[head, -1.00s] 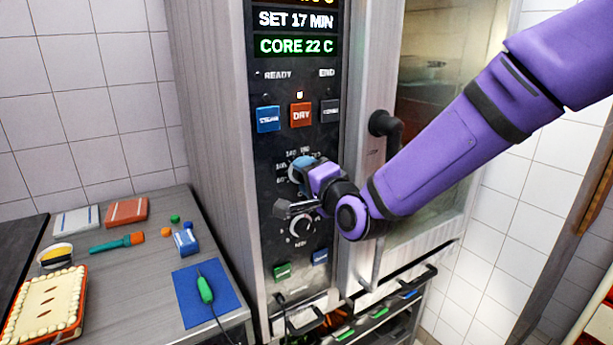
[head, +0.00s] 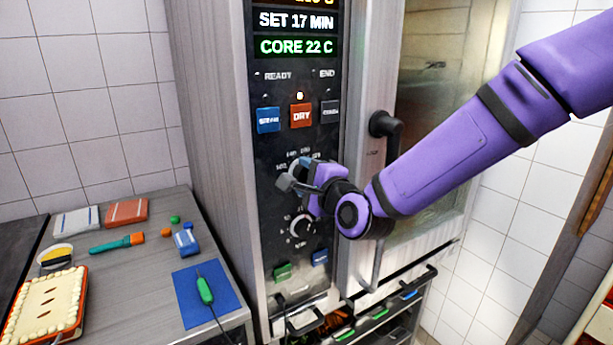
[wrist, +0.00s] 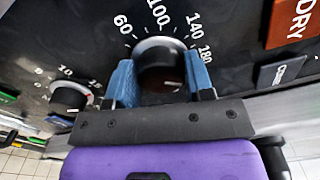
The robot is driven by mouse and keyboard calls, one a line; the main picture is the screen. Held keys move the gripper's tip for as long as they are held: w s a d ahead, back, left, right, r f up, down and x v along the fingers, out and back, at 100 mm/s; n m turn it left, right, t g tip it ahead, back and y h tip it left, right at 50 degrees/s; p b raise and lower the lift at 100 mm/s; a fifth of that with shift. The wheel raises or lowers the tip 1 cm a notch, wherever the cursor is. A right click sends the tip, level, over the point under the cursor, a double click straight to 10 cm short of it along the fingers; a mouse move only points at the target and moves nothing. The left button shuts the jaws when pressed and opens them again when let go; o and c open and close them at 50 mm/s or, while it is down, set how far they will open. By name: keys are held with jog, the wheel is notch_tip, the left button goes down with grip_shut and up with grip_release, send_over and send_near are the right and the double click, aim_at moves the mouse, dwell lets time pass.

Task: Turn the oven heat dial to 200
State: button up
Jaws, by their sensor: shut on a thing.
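The heat dial (wrist: 160,62) is a dark round knob with a pale rim on the oven's black panel. In the wrist view, the numbers 60, 100, 140 and 180 are readable around it. My gripper (wrist: 160,82) is shut on it, with one blue finger on each side. A small reddish mark shows on the knob's lower right face, beyond the 180 side; the exact value there cannot be read. In the head view my gripper (head: 297,180) covers most of the dial. The oven panel (head: 270,200) shows SET 17 MIN and CORE 22 C; the top line is cut off.
A second dial (head: 301,229) sits just below. The red DRY button (head: 301,115) and a blue button (head: 268,120) are above. A steel counter (head: 135,270) with several items is at left.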

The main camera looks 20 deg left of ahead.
jog(key=o, duration=0.9)
jog(key=v, duration=1.1)
jog(key=shift+w, duration=0.1)
jog(key=shift+d, duration=0.1)
jog(key=d+r+n+g+h, duration=0.3)
jog(key=d+n+h, duration=0.6)
jog(key=d, duration=1.4)
jog(key=s+d+r+g+h, duration=0.1)
jog(key=s+d, duration=0.5)
jog(key=s+d+r+n+g+h, duration=0.1)
jog(key=s+d+h, duration=0.1)
jog(key=s+d, duration=0.4)
jog(key=s+d+r+n+g+h, duration=0.1)
jog(key=s+d+r, duration=0.1)
jog(key=s+d, duration=0.4)
jog(key=shift+s+g+h, duration=0.3)
jog(key=shift+s, duration=0.15)
